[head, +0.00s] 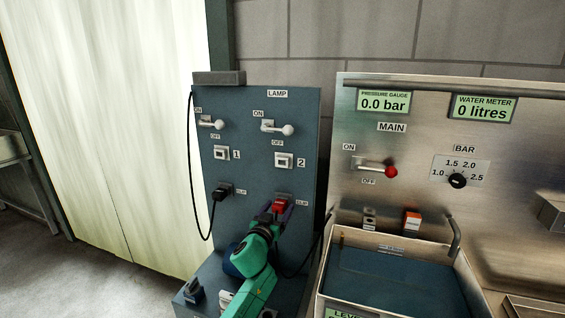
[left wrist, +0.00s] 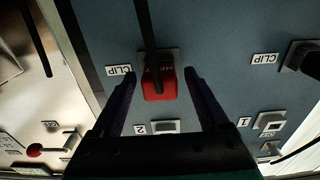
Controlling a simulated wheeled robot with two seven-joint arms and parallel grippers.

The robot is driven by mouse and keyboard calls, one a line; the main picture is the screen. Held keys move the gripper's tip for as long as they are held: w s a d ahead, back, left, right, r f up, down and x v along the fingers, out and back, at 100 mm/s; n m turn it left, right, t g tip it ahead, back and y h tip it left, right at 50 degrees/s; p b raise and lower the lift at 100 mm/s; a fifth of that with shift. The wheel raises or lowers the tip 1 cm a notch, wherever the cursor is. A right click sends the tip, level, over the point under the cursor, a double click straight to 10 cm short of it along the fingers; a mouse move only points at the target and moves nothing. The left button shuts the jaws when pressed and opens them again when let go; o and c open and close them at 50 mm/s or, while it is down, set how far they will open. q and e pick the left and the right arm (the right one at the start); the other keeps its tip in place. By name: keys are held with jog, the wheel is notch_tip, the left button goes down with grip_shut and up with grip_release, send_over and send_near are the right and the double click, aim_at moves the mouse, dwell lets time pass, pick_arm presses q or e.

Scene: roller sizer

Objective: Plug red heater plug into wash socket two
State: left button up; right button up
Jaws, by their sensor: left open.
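The red heater plug (head: 279,206) sits at the right-hand clip on the blue panel; its black cable hangs down. It also shows in the left wrist view (left wrist: 159,84). My left gripper (head: 283,204) is open in front of the plug, with one finger to each side of it and visible gaps in the left wrist view (left wrist: 157,78). A white-framed socket labelled 2 (head: 284,160) is above the plug on the same panel and looks empty. No label reading "wash" is legible. My right gripper is not in view.
A black plug (head: 219,193) with a cable sits at the left clip, below socket 1 (head: 221,153). Two white-knobbed levers (head: 278,128) are higher up under the LAMP label. To the right is a steel panel (head: 420,140) with a red-knobbed lever and a basin.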

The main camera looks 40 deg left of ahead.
aim_at(277, 211)
pick_arm(q)
grip_shut()
jog(key=shift+s+d, duration=0.1)
jog(key=shift+s, duration=0.05)
jog(key=shift+p+v, duration=1)
jog(key=shift+v, duration=1.85)
